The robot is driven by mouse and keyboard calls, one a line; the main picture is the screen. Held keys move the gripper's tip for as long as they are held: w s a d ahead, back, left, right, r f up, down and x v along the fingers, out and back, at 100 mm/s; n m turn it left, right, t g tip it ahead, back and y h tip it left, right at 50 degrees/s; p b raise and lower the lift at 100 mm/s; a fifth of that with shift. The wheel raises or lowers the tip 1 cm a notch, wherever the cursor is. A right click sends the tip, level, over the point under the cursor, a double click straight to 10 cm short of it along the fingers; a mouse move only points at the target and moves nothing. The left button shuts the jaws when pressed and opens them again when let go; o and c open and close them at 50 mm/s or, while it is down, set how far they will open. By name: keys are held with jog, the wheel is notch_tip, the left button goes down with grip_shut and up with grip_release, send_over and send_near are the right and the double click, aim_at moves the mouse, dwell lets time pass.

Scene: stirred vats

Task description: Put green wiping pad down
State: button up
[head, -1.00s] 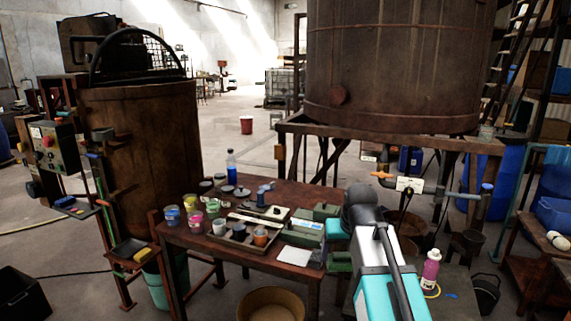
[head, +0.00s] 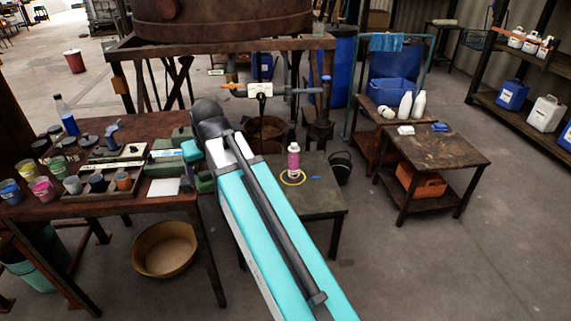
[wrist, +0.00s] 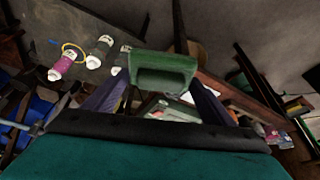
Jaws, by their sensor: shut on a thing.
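In the wrist view my gripper (wrist: 158,100) is shut on the green wiping pad (wrist: 165,66), a green block with a darker recessed face, held between the two dark fingers. The pad is in the air in front of the wrist, over the workbench area. In the head view my arm's turquoise link and dark joint cover the middle, and I cannot make out the fingers or the held pad clearly there.
A brown workbench (head: 112,207) on the left holds jars, a tray (head: 105,188) and green boxes. A tan basin (head: 164,249) stands on the floor. Another table (head: 440,152) stands right, with open floor around it.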

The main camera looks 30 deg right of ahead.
jog(key=s+f, duration=0.4)
jog(key=f, duration=0.1)
jog(key=shift+d, duration=0.2)
dwell(0.4)
